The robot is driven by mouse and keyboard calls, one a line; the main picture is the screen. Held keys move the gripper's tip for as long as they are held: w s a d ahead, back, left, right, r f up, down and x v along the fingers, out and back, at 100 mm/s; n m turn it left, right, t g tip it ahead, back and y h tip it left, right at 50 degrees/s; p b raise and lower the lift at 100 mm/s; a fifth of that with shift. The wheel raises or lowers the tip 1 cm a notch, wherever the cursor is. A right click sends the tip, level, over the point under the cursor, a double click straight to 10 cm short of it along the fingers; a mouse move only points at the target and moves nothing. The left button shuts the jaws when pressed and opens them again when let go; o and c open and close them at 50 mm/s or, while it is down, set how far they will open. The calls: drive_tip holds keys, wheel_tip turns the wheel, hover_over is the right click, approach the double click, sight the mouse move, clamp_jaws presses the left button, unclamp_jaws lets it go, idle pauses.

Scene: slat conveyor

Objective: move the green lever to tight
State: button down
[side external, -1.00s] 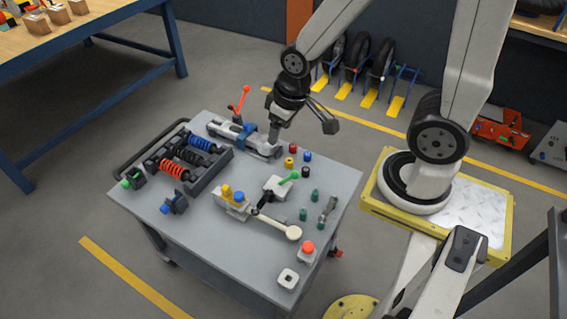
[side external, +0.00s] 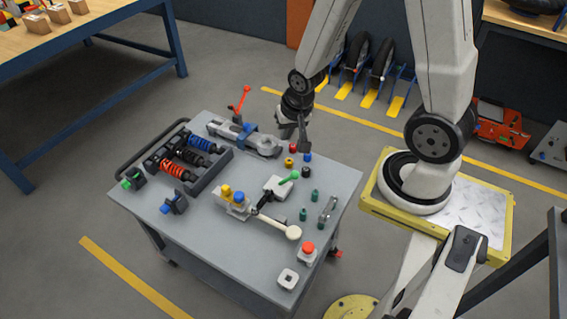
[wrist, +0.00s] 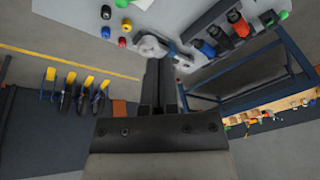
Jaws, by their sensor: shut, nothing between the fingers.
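The green lever (side external: 288,177) sits on a pale block on the grey cart top, right of centre in the side view. Its handle slants up to the right, and I cannot read any tight marking. A green piece at the top edge of the wrist view looks like part of it, mostly cut off. My gripper (side external: 291,137) is above the far side of the cart, beyond the lever and apart from it. Its fingers also show in the wrist view (wrist: 159,70), shut and empty.
Small coloured knobs, including a yellow one (side external: 289,161), stand between gripper and lever. A rack of springs (side external: 187,155), a yellow-and-blue-topped fixture (side external: 235,200) and a red button (side external: 308,248) share the cart.

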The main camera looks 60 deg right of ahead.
sight(288, 180)
drive_tip(key=s+d+f+m, duration=0.4)
drive_tip(key=f+m, duration=0.4)
drive_tip(key=m, duration=0.3)
drive_tip(key=s+d+f+m+t+h, duration=0.1)
drive_tip(key=s+d+f+m, duration=0.2)
drive_tip(key=f+m, duration=0.6)
drive_tip(key=shift+s+d+f+m, duration=0.25)
drive_tip(key=shift+s+d+m, duration=0.15)
drive_tip(key=shift+d+m, duration=0.95)
drive_tip(key=shift+f, duration=0.1)
drive_tip(key=shift+x, duration=5)
drive_tip(key=shift+w+a+r, duration=0.45)
drive_tip(key=shift+w+r, duration=0.2)
drive_tip(key=shift+w, duration=0.05)
drive_tip(key=shift+w+a+r, duration=0.5)
drive_tip(key=shift+w+r, duration=0.1)
drive_tip(key=shift+w, duration=0.1)
